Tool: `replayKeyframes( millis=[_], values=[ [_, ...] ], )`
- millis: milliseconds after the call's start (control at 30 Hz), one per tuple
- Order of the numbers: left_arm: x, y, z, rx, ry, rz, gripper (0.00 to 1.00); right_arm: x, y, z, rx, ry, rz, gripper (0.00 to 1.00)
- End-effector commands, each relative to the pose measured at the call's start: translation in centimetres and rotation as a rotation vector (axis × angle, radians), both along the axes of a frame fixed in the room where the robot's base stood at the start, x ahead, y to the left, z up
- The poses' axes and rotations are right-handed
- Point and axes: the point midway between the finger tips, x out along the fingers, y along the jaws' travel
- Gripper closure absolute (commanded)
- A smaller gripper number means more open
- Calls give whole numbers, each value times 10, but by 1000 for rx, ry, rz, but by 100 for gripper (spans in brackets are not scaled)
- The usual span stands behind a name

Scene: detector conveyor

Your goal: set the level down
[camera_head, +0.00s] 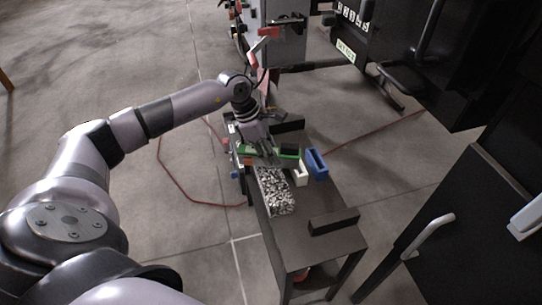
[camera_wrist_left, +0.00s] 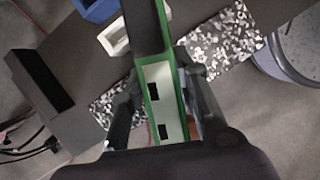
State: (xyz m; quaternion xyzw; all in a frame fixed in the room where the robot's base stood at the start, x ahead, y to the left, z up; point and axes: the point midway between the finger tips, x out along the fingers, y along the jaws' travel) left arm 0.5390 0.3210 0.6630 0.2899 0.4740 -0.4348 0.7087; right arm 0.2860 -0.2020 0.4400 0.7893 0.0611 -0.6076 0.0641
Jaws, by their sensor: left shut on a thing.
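The level is a long green bar with pale faces (camera_wrist_left: 162,92); its green edge also shows in the head view (camera_head: 288,155). My left gripper (camera_wrist_left: 165,82) is shut on it, with one dark finger on each side. In the head view my left gripper (camera_head: 262,146) is above the dark narrow table (camera_head: 295,250). The level lies across the gripper, over the far end of a speckled black-and-white slab (camera_head: 277,195). I cannot tell whether the level touches anything beneath it.
A small white box (camera_head: 300,177) and a blue bin (camera_head: 317,164) stand close to the right of the gripper. A dark block (camera_head: 334,221) lies nearer on the table. The table's near end is bare. A black cabinet (camera_head: 465,220) stands on the right.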

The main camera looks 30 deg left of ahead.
Motion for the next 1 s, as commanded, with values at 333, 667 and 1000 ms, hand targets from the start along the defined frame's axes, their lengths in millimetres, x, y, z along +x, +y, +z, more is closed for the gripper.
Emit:
replayKeyframes(
  millis=[333, 667, 1000],
  values=[
    [0, 0, -14, 0, -1, 0, 100, 0, 0, 7, 0, -3, -1, 100],
    [0, 0, -16, 0, 0, 0, 62, 0, 0, 12, 0, -5, -1, 100],
    [0, 0, -16, 0, 0, 0, 52, 0, 0, 11, 0, -4, -2, 100]
  ],
)
